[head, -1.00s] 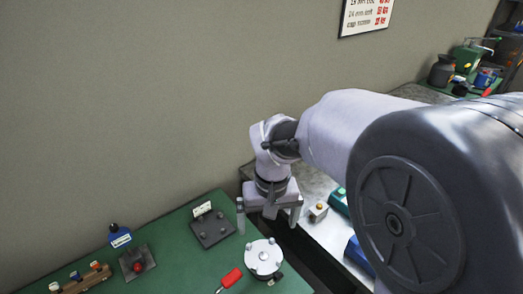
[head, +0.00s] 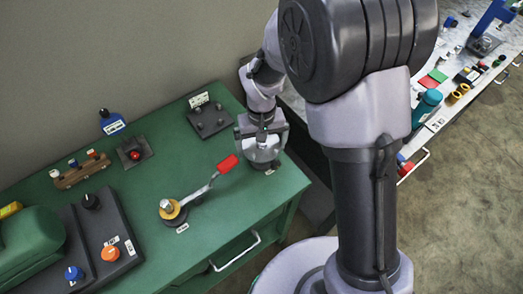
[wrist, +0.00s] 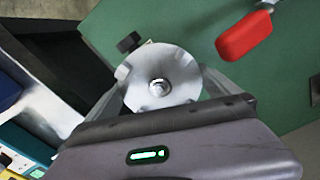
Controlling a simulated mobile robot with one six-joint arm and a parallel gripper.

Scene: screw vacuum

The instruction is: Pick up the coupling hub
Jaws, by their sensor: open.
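A pale round metal piece with a raised centre stud, which looks like the coupling hub (wrist: 150,66), sits at the right end of the green table; in the head view it (head: 262,155) is partly covered by my gripper (head: 263,140). My gripper is pointed down right over it. In the wrist view the open fingers of my gripper (wrist: 165,84) stand on either side of the disc. I cannot tell whether they touch its rim.
A red-handled lever (head: 212,177) lies close to the left of the hub on the green table (head: 235,205). A dark plate with pegs (head: 209,121) lies behind it. The table's right edge is close by, with a gap before the grey bench (head: 295,108).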

